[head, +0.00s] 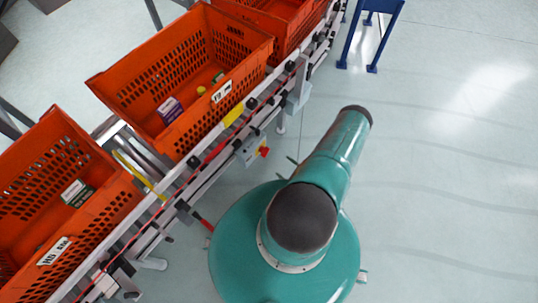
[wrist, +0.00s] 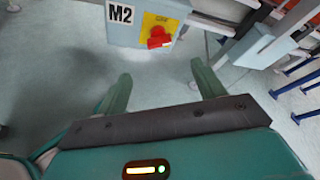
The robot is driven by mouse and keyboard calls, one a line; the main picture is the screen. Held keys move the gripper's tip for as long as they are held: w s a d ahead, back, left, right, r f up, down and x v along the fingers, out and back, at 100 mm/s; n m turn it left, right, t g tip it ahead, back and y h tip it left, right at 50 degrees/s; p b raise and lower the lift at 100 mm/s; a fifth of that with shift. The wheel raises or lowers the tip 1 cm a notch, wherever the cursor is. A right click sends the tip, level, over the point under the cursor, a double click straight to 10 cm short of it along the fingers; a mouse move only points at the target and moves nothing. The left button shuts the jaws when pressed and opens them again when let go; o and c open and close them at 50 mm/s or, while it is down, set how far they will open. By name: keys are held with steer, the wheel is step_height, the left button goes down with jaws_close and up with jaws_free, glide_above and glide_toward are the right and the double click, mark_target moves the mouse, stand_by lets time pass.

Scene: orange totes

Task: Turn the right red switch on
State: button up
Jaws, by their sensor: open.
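A red rotary switch (wrist: 158,38) sits on a yellow plate (wrist: 147,26) on the front of a grey box (wrist: 115,30) marked M2, at the top of the wrist view. In the head view a red switch (head: 264,152) shows on a small box (head: 249,150) on the conveyor's side. My gripper (wrist: 160,72) is open and empty, its two green fingers spread below the switch and apart from it.
Orange totes (head: 128,78) holding small items stand along the conveyor rail (head: 212,160). Another grey box (wrist: 265,45) hangs at the right in the wrist view. A blue stand (head: 372,68) is at the top. The floor (head: 450,180) on the right is clear.

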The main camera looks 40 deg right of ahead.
mark_target(267, 153)
steer(key=x, duration=1.3)
steer(key=shift+a, duration=0.15)
steer(key=shift+c, duration=0.2)
steer(key=c, duration=1)
